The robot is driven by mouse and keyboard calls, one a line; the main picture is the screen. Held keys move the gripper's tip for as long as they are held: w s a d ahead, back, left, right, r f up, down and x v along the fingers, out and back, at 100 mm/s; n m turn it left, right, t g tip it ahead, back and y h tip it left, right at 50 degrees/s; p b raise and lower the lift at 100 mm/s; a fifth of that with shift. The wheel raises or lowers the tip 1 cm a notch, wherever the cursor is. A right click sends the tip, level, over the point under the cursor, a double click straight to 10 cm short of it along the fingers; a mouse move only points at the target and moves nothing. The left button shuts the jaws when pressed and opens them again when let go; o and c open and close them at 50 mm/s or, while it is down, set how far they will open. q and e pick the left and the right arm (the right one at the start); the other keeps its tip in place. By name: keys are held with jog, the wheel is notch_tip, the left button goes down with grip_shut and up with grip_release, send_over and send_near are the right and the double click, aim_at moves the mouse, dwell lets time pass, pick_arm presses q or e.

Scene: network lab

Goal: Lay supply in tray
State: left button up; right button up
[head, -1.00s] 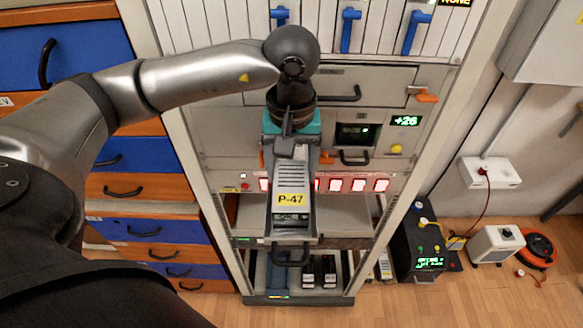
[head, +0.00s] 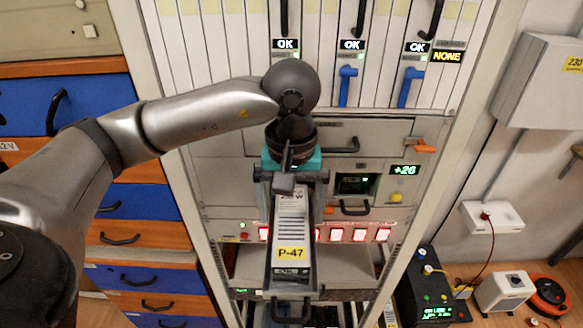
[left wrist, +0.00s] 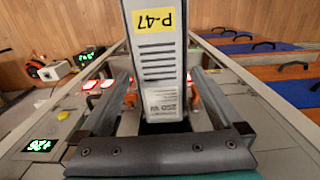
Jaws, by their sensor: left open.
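The supply (head: 291,222) is a long grey slotted unit with a yellow P-47 label. It lies lengthwise in a narrow grey tray (head: 267,275) with raised sides and a black front handle, sticking out of the rack. My left gripper (head: 291,180), with a teal body, is open at the supply's rear end. In the left wrist view its grey fingers (left wrist: 160,100) stand on either side of the supply (left wrist: 157,62), with gaps visible beside it. The supply's underside is hidden. My right gripper is not in view.
The rack (head: 225,200) has red-lit indicators, a +26 display (head: 404,170) and an orange lever (head: 424,146) close to the right. Blue and orange drawers (head: 115,205) stand left. A black box (head: 432,290) and an orange cable reel (head: 549,295) are on the floor at right.

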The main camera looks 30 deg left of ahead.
pick_arm(q)
notch_tip(320, 180, up, 12)
jog(key=shift+r+p, duration=0.2)
jog(key=shift+p, duration=0.15)
